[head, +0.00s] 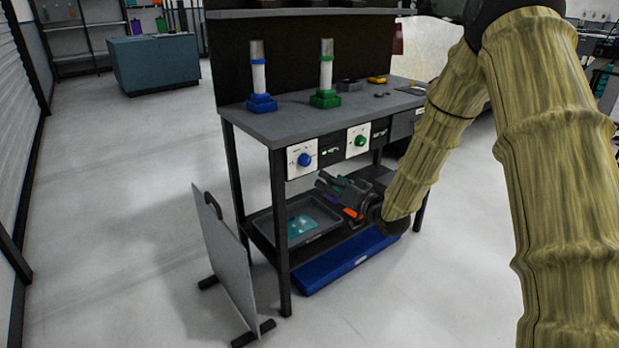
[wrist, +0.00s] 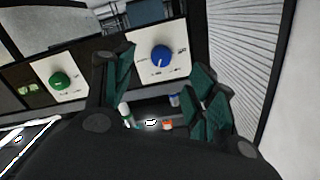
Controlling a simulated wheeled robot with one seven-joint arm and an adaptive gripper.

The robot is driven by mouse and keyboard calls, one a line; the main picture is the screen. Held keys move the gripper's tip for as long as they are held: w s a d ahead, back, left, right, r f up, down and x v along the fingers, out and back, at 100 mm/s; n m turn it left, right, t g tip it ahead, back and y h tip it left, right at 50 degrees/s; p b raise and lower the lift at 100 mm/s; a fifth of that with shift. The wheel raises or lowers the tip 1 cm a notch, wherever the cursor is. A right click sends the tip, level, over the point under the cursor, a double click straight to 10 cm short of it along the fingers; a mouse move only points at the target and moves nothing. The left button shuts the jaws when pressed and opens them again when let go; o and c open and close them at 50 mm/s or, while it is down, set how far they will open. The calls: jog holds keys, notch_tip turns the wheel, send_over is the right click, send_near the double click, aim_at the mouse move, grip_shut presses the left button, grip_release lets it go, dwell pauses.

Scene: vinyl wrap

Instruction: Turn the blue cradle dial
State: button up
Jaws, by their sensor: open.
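The blue dial (head: 304,160) is a round knob on a white panel at the left of the workbench's front face. In the wrist view the blue dial (wrist: 160,58) has a white pointer line and shows between and beyond my fingertips. The blue cradle (head: 262,104) stands on the benchtop above it, holding an upright white tube. My gripper (head: 328,184) is open and empty, below and slightly right of the blue dial in the head view. Its green-padded fingers (wrist: 164,62) are spread apart in the wrist view, and I see no contact with the dial.
A green dial (head: 360,141) sits on a panel to the right, below the green cradle (head: 325,98). A grey tray (head: 262,228) lies on the lower shelf.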

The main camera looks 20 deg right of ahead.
aim_at(307, 161)
jog(key=shift+t+y, duration=0.3)
jog(key=x, duration=0.3)
jog(key=r+b+x, duration=0.1)
jog(key=x, duration=0.3)
jog(key=b+x, duration=0.1)
jog(key=x, duration=0.3)
jog(key=shift+w+d+r, duration=0.25)
jog(key=shift+w, duration=0.05)
jog(key=c, duration=1)
jog(key=shift+a, duration=0.15)
jog(key=shift+c, duration=0.2)
